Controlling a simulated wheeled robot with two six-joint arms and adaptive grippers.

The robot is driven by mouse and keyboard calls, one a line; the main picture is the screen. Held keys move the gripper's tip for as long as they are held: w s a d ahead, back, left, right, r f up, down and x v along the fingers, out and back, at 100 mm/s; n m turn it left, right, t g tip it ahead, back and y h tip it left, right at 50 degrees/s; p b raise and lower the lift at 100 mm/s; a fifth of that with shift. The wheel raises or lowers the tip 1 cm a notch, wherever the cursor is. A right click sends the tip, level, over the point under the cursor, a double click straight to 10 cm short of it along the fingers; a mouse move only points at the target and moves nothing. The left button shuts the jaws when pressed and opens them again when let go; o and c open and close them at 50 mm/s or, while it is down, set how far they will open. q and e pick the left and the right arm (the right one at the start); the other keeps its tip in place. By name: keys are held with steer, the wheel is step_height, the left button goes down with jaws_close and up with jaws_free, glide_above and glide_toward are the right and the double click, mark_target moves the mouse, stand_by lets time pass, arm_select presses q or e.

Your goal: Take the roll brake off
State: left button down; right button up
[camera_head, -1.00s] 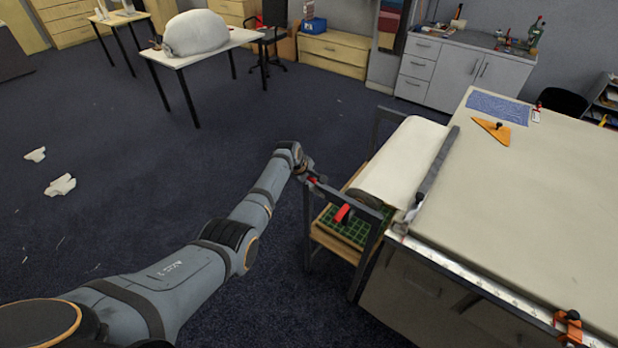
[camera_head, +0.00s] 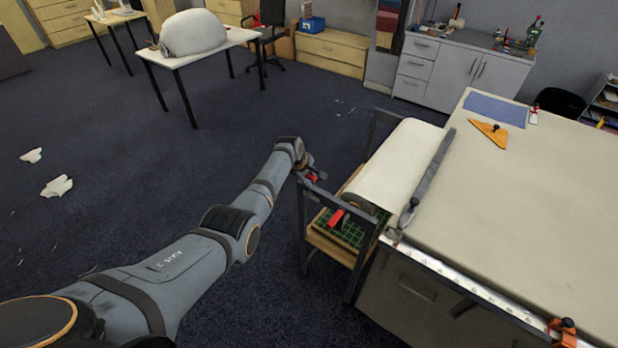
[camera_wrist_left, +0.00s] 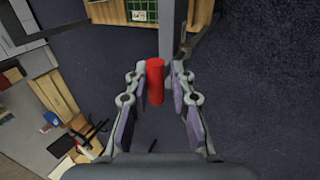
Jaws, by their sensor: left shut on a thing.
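The roll stand (camera_head: 369,262) is a dark metal frame at the left end of the cloth table. It carries a thick white roll of cloth (camera_head: 391,165). My left gripper (camera_head: 311,176) is at the frame's outer left corner. In the left wrist view its two fingers (camera_wrist_left: 165,82) are closed around a red cylindrical handle (camera_wrist_left: 155,80), which seems to be the brake's grip. A grey frame bar (camera_wrist_left: 174,22) lies just beyond the fingertips. A second red lever (camera_head: 336,218) shows on the near side of the stand. My right gripper is not in view.
The cloth table (camera_head: 540,200) fills the right, with a long grey bar (camera_head: 428,180) by the roll and an orange triangle (camera_head: 490,133) on top. A green gridded mat (camera_head: 345,232) lies on the stand's shelf. The floor to the left is open, with white scraps (camera_head: 57,187).

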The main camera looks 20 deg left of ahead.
arm_select(q)
steer(key=shift+w+d+r, duration=0.15)
steer(key=shift+w+r, duration=0.15)
steer(key=shift+r, duration=0.05)
steer(key=c, duration=1.3)
jaws_free()
steer(key=shift+w, duration=0.1)
steer(key=shift+w+f, duration=0.1)
steer(key=shift+f, duration=0.15)
steer(key=shift+f, duration=0.1)
steer(key=v, duration=1.2)
steer(key=shift+s, duration=0.2)
